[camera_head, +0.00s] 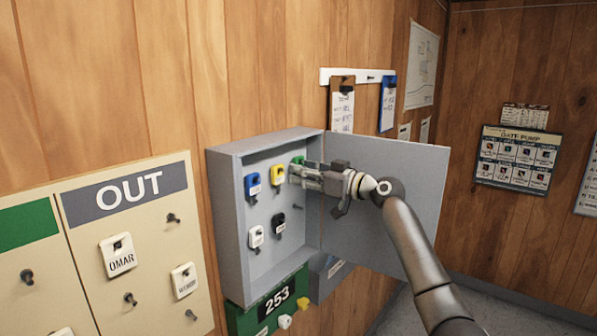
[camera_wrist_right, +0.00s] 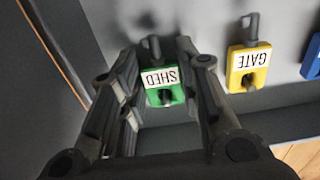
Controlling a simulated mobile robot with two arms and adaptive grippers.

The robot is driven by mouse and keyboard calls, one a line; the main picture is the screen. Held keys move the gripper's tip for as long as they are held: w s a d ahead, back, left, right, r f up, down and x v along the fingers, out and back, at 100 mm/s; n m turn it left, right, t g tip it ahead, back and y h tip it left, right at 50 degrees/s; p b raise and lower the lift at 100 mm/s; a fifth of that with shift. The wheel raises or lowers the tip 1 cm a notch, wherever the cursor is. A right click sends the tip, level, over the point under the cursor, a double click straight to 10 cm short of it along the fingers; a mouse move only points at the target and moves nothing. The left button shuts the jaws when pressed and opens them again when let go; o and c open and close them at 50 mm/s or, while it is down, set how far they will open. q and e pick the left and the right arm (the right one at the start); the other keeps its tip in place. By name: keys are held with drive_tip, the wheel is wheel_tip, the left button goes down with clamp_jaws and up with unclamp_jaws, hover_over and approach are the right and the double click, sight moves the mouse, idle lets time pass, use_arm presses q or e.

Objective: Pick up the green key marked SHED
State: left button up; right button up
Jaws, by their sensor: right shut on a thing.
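The green key (camera_wrist_right: 164,95), with a white label reading SHED, hangs on a peg in the grey key cabinet; it shows upside down in the right wrist view. In the head view the green key (camera_head: 298,160) is at the cabinet's upper right, partly hidden by my right gripper. My right gripper (camera_head: 296,172) reaches in from the right, with its fingers at the key. In the right wrist view my right gripper (camera_wrist_right: 158,62) has a finger on each side of the green key and is shut on it. My left gripper is not in view.
The grey key cabinet (camera_head: 226,190) is open, its door (camera_head: 400,200) swung right behind my arm. A yellow GATE key (camera_wrist_right: 248,68) hangs beside the green one. Blue (camera_head: 252,184), white (camera_head: 256,236) and black (camera_head: 278,222) keys hang nearby. The OUT board (camera_head: 150,250) is at left.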

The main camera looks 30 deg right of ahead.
drive_tip(key=shift+r, duration=0.2)
drive_tip(key=shift+s, duration=0.1)
drive_tip(key=b+v, duration=0.4)
drive_tip(key=v, duration=0.3)
idle(1.1)
